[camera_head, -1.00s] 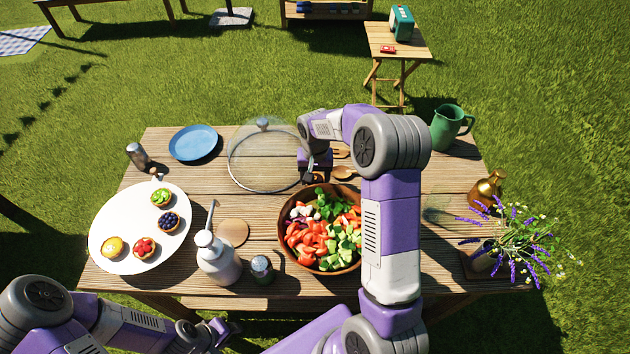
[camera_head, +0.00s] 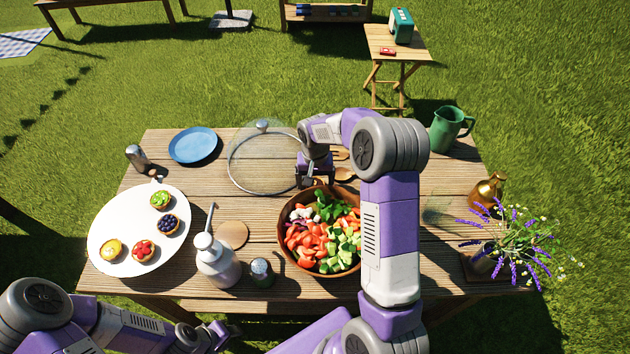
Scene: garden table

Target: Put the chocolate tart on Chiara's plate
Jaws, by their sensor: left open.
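A white oval platter (camera_head: 105,215) at the left of the table holds small tarts: a green-topped tart (camera_head: 160,199), a blueberry tart (camera_head: 167,224), a red-fruit tart (camera_head: 143,250) and a yellow tart (camera_head: 112,250). I make out no chocolate tart. An empty blue plate (camera_head: 193,145) lies at the back left; no name shows on it. My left gripper (camera_head: 228,334) is open and empty at the table's front edge, below the white pump bottle. My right gripper (camera_head: 311,182) points down at the far rim of the salad bowl; its fingers are too small to read.
The salad bowl (camera_head: 287,257), white pump bottle (camera_head: 217,266), small jar (camera_head: 262,271) and round coaster (camera_head: 233,234) crowd the front middle. A glass lid (camera_head: 262,170), wooden spoon (camera_head: 345,174), green jug (camera_head: 446,130), brass vessel (camera_head: 487,190) and lavender (camera_head: 510,238) stand around. A shaker (camera_head: 137,157) stands back left.

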